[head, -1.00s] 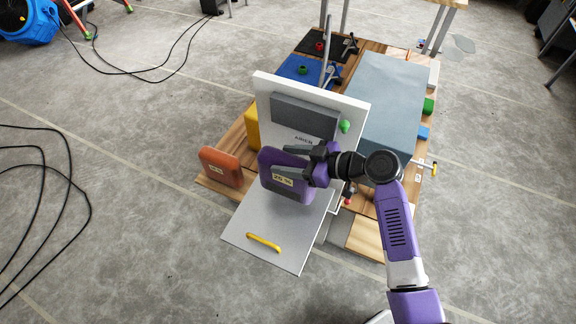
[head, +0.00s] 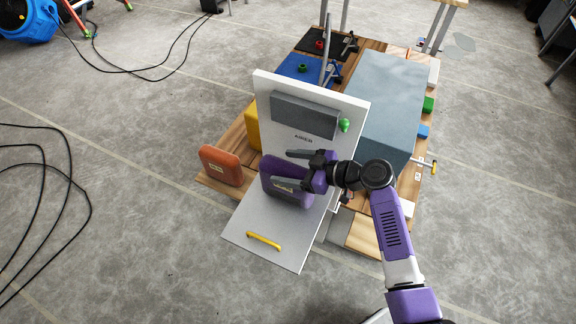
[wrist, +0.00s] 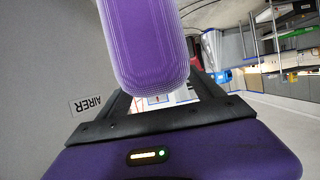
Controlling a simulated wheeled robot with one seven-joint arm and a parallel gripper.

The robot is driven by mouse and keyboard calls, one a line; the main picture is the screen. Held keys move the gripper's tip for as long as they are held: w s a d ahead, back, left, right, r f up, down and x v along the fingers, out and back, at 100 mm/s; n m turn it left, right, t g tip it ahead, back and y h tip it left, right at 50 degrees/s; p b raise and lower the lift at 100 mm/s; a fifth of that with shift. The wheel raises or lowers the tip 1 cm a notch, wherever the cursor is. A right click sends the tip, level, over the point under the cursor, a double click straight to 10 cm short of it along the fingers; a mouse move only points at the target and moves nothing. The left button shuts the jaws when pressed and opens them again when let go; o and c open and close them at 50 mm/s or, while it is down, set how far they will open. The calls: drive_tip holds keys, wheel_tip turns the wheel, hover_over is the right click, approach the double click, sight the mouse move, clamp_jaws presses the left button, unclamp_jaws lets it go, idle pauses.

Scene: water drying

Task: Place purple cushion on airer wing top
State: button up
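The purple cushion (head: 287,183) is on or just above the grey airer wing (head: 250,222), the low flat panel with a yellow handle. It is tilted, and its contact with the wing is hard to see. My gripper (head: 294,169) has one finger on each side of the cushion. In the head view the upper finger looks clear of the cushion and the lower finger overlaps its labelled face. In the wrist view the cushion (wrist: 145,45) shows end-on between the spread fingers (wrist: 160,95), hiding parts of them.
The airer's upright white panel (head: 345,105) with a grey pad (head: 304,114) stands right behind the cushion. An orange cushion (head: 221,165) stands left of the wing. A large blue-grey box (head: 385,95) stands behind my arm. Black cables (head: 70,200) lie on the floor at left.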

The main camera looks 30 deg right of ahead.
drive_tip(key=shift+r, duration=0.15)
drive_tip(key=shift+s+d, duration=0.1)
drive_tip(key=b+v, duration=0.1)
drive_tip(key=v, duration=1)
drive_tip(key=shift+s+d, duration=0.2)
drive_tip(key=shift+s, duration=0.1)
drive_tip(key=s+a+f+m+h, duration=0.2)
drive_tip(key=s+f+m+h, duration=0.1)
drive_tip(key=s+f, duration=0.3)
drive_tip(key=s+a+f+m+h, duration=0.2)
drive_tip(key=s+f+m+h, duration=0.15)
drive_tip(key=s, duration=0.55)
drive_tip(key=s+a+r+t, duration=0.2)
drive_tip(key=s+r, duration=0.4)
drive_tip(key=r, duration=0.3)
drive_tip(key=s+a+r+t+h, duration=0.1)
drive_tip(key=s+a+r+t, duration=0.1)
drive_tip(key=s+r, duration=0.4)
wheel_tip(320, 180, up, 3)
drive_tip(key=shift+s+a+r+m, duration=0.15)
drive_tip(key=shift+s+a+m, duration=0.25)
drive_tip(key=shift+a, duration=0.25)
